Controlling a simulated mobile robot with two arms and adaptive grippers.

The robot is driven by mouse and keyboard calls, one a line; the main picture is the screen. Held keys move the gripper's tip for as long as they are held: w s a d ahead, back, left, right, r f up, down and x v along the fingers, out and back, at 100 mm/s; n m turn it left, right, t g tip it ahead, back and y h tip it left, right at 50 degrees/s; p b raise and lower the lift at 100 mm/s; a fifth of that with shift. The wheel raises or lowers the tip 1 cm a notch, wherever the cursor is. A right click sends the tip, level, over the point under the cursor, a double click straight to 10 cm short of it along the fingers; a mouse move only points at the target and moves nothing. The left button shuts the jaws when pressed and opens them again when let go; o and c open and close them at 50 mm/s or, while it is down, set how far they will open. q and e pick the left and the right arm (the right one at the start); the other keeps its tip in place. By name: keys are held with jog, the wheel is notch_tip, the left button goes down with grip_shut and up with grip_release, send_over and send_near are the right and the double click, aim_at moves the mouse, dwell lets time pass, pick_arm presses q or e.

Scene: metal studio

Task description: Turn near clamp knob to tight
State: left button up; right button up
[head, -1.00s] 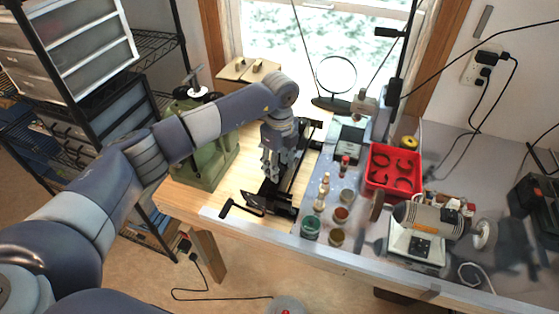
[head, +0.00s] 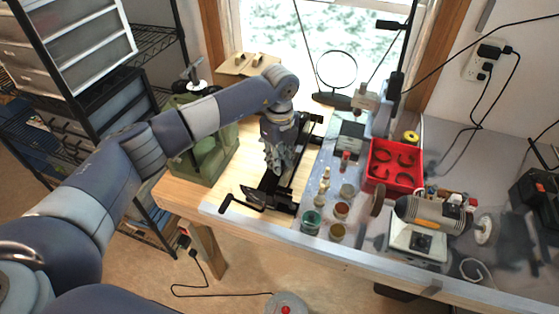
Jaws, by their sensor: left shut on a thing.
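A black bench device with long rails (head: 302,158) lies on the wooden bench top, with a crank handle (head: 226,204) at its front left. My left gripper (head: 276,168) points down over the device, among its dark parts. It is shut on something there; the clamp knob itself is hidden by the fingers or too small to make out. My left arm comes in from the left and bends down at the wrist. My right gripper does not show.
A green machine (head: 208,160) stands close left of my wrist. To the right are several small jars (head: 311,222), a red tray (head: 394,166) and a grey motor tool (head: 433,214). A magnifier on a stand (head: 336,70) is behind. The bench's front edge is near.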

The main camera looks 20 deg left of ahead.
pick_arm(q)
jog(key=m+b, duration=0.5)
jog(key=shift+f, duration=0.2)
jog(key=m+b, duration=0.4)
jog(key=m, duration=0.1)
jog(key=shift+m+b, duration=0.35)
jog(key=shift+m, duration=0.05)
jog(key=m+b, duration=0.3)
jog(key=m, duration=0.2)
jog(key=shift+r, duration=0.15)
jog(key=m+b, duration=0.1)
jog(key=m, duration=0.1)
jog(key=shift+m, duration=0.4)
jog(key=shift+r+m+b, duration=0.1)
jog(key=shift+m+b, duration=0.5)
jog(key=shift+m, duration=1)
jog(key=o, duration=1.1)
